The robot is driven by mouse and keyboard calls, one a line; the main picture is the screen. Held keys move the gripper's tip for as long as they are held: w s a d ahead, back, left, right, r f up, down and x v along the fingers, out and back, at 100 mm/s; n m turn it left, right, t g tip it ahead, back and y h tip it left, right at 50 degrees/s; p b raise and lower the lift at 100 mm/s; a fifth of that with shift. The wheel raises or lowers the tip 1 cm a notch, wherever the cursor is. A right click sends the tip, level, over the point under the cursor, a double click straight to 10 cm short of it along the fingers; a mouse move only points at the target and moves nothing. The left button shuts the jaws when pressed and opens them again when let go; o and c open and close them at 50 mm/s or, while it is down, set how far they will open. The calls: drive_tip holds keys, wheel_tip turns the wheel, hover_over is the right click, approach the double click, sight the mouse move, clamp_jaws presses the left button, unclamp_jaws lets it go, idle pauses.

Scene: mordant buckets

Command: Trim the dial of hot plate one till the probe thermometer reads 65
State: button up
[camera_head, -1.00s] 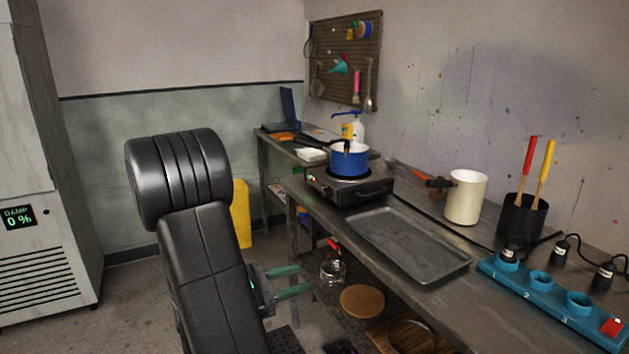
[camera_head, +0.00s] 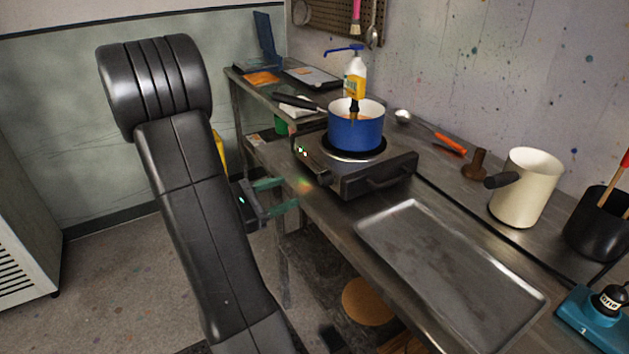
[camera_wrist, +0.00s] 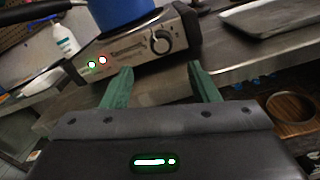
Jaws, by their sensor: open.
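The hot plate (camera_head: 378,178) stands on the steel bench with a blue pot (camera_head: 356,131) on its burner. A dark probe-like piece (camera_head: 353,108) stands in the pot; I can make out no temperature reading. In the wrist view the hot plate's front panel shows a round black dial (camera_wrist: 161,42) with a silver face, and lit red and green lamps to its left. My gripper (camera_head: 290,195) is open and empty, in front of the panel. In the wrist view its green fingers (camera_wrist: 160,72) point toward the dial, apart from it.
A grey metal tray (camera_head: 450,270) lies right of the hot plate. A cream jug (camera_head: 526,188) and a black holder (camera_head: 600,222) stand behind it. Floor left of the bench is open.

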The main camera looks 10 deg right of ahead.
sight(320, 180)
drive_tip(key=x, duration=0.9)
drive_tip(key=shift+s+d, duration=0.1)
drive_tip(key=shift+d, duration=0.05)
drive_tip(key=c, duration=1)
